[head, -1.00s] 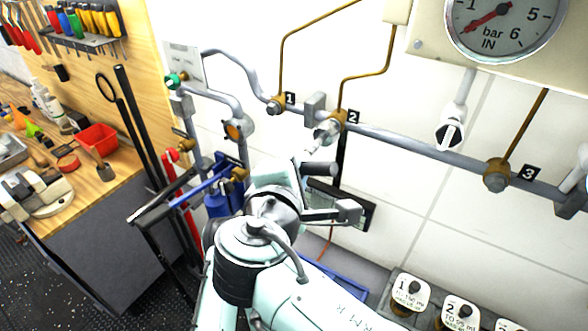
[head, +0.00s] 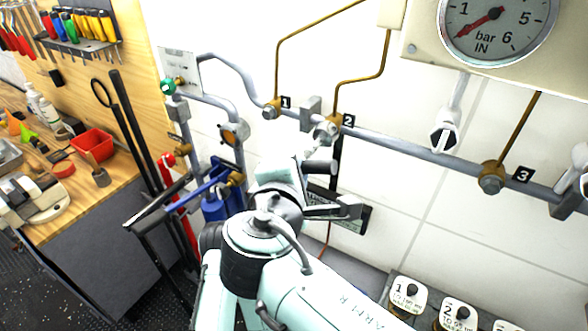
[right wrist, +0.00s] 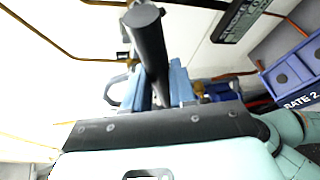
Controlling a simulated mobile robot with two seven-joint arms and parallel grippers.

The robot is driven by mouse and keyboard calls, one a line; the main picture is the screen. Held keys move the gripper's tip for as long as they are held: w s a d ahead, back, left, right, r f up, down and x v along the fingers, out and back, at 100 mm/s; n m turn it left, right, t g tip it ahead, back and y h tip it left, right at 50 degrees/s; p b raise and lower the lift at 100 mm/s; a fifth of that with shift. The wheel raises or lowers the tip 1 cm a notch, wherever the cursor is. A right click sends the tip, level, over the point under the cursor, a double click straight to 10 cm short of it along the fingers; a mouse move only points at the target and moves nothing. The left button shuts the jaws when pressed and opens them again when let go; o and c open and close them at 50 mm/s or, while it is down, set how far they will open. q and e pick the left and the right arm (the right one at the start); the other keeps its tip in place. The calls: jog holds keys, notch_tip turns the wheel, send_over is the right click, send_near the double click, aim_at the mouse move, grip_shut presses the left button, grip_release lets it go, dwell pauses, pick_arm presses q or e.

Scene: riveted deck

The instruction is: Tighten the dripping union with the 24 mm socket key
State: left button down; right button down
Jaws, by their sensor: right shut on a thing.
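My right gripper (head: 316,190) is below the second union. It is shut on the grey socket key (head: 321,160), whose bar shows just above the fingers. The key's shiny upper end overlaps union 2 (head: 334,122); whether it is fully seated cannot be told. In the right wrist view the dark cylindrical bar of the key (right wrist: 150,50) stands out beyond the black gripper front. Brass union 1 (head: 271,109) and union 3 (head: 491,179) sit on the same grey pipe. No drip can be made out. My left gripper is not in view.
A pressure gauge (head: 498,25) hangs above at right. Blue and red equipment is at left, beside a wooden workbench (head: 110,185) with a red bin (head: 92,144).

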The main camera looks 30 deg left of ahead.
jog(key=shift+w+d, duration=0.1)
jog(key=shift+w, duration=0.35)
dwell(0.4)
jog(key=shift+f+m+b, duration=0.1)
jog(key=shift+m+b, duration=0.3)
jog(key=shift+b, duration=0.4)
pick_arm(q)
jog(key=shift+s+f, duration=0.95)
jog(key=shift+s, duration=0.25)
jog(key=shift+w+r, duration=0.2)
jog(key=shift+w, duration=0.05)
pick_arm(e)
jog(key=shift+s+r, duration=0.1)
jog(key=shift+r, duration=0.1)
pick_arm(q)
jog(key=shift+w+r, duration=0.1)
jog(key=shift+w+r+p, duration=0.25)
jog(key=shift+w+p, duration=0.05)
jog(key=shift+p, duration=0.15)
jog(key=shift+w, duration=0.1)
pick_arm(e)
jog(key=shift+s+f, duration=0.1)
jog(key=shift+s, duration=0.05)
